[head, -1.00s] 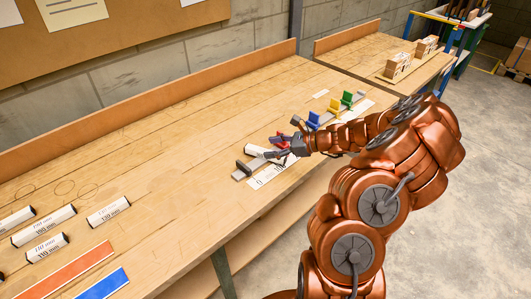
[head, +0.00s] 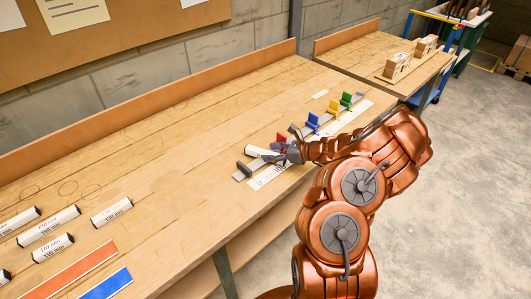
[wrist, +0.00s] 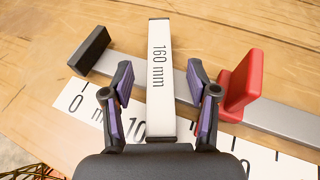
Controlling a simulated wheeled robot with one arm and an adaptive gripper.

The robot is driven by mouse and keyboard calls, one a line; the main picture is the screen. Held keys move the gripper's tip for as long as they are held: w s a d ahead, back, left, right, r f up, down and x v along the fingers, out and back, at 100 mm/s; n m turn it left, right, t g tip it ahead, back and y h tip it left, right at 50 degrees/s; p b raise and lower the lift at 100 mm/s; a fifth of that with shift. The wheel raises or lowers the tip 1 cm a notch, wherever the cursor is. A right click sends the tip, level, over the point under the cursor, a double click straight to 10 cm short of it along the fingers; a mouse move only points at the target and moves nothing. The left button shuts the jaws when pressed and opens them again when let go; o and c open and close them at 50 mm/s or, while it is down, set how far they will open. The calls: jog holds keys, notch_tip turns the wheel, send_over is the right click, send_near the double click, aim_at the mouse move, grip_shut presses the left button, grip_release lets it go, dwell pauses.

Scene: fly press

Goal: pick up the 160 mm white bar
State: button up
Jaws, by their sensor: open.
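The white bar marked 160 mm (wrist: 160,60) lies across a grey metal rail (wrist: 280,122), between a black end stop (wrist: 87,50) and a red slider (wrist: 241,86). In the head view the bar (head: 259,151) is partly hidden by my gripper (head: 277,154). In the wrist view my gripper (wrist: 160,72) is open, with one purple-padded finger on each side of the bar. Gaps show between both fingers and the bar. The right finger is close to the red slider.
A printed scale (wrist: 72,101) lies along the rail's near side. Blue (head: 313,121), yellow (head: 333,107) and green (head: 346,99) sliders stand further along. Several other white bars (head: 111,212) lie at the left. The bench between is clear.

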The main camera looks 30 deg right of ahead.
jog(key=shift+x, duration=1)
grip_shut()
